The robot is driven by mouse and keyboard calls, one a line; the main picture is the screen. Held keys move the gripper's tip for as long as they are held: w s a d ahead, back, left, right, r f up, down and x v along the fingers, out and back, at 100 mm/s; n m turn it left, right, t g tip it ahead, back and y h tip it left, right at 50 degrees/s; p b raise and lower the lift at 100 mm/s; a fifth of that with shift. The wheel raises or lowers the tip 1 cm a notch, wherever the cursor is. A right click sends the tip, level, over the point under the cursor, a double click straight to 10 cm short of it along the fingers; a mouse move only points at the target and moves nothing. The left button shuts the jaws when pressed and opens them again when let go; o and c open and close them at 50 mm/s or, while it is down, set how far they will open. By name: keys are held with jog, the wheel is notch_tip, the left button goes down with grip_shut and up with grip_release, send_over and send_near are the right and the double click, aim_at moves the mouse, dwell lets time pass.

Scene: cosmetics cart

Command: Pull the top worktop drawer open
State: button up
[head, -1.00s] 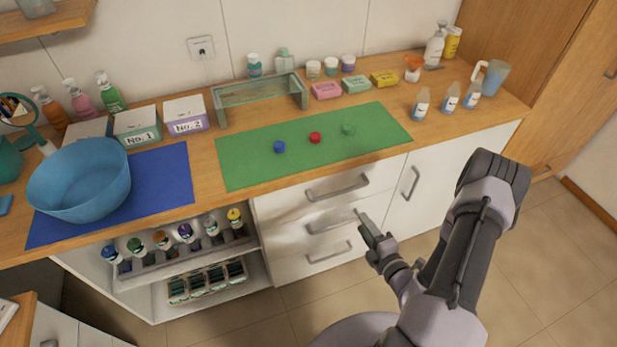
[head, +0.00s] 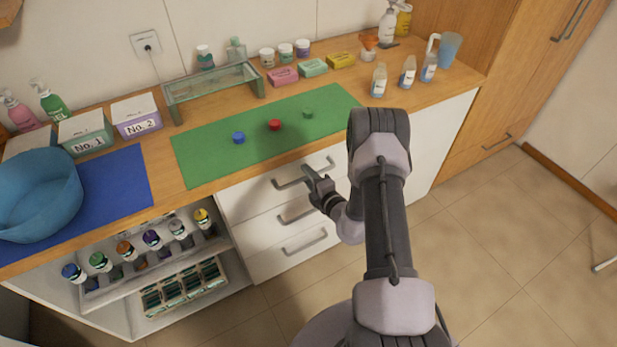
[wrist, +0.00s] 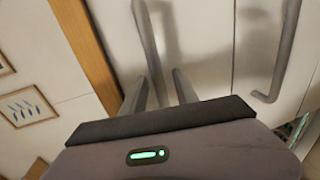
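The top worktop drawer (head: 250,192) is the uppermost white front under the wooden worktop, and it looks closed. Its grey bar handle (head: 288,182) is partly covered by my gripper (head: 311,177) at the right end. In the wrist view my gripper (wrist: 160,88) is open, its two fingers apart. The top handle (wrist: 148,40) runs down toward the gap between the fingers. I cannot tell whether either finger touches it. The drawer front also fills the middle of the wrist view (wrist: 205,45).
The middle handle (head: 295,216) and bottom handle (head: 305,243) lie below; the middle one shows at right in the wrist view (wrist: 277,55). The worktop edge (wrist: 85,45) is close on the left there. An open shelf (head: 150,262) with bottles is left.

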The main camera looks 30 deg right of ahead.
jog(key=shift+c, duration=0.5)
grip_shut()
dwell(0.8)
